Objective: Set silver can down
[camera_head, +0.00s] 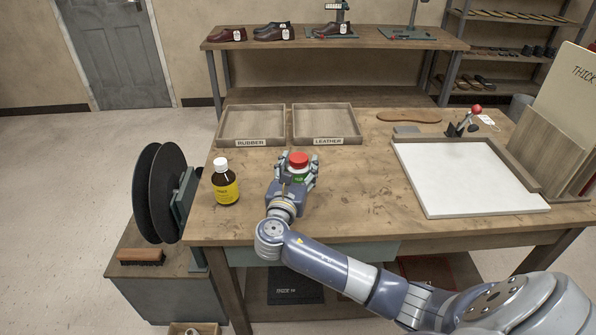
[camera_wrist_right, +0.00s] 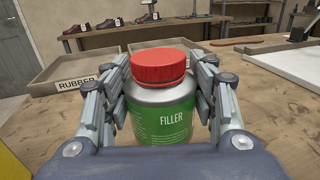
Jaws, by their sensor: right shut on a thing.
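The silver can with a red lid (camera_head: 298,160) and a green FILLER label is upright at the front left part of the wooden table. It fills the middle of the right wrist view (camera_wrist_right: 160,110). My right gripper (camera_head: 294,172) is shut around the can, with fingers on both its sides. The can's base is hidden by the gripper, so I cannot tell whether it touches the table (camera_head: 365,190). My left gripper is not in view.
A brown bottle with a yellow label (camera_head: 225,185) stands just left of my right gripper. The RUBBER tray (camera_head: 253,143) and LEATHER tray (camera_head: 325,141) are behind the can. A white board (camera_head: 465,180) lies to the right. Bare tabletop separates it from the can.

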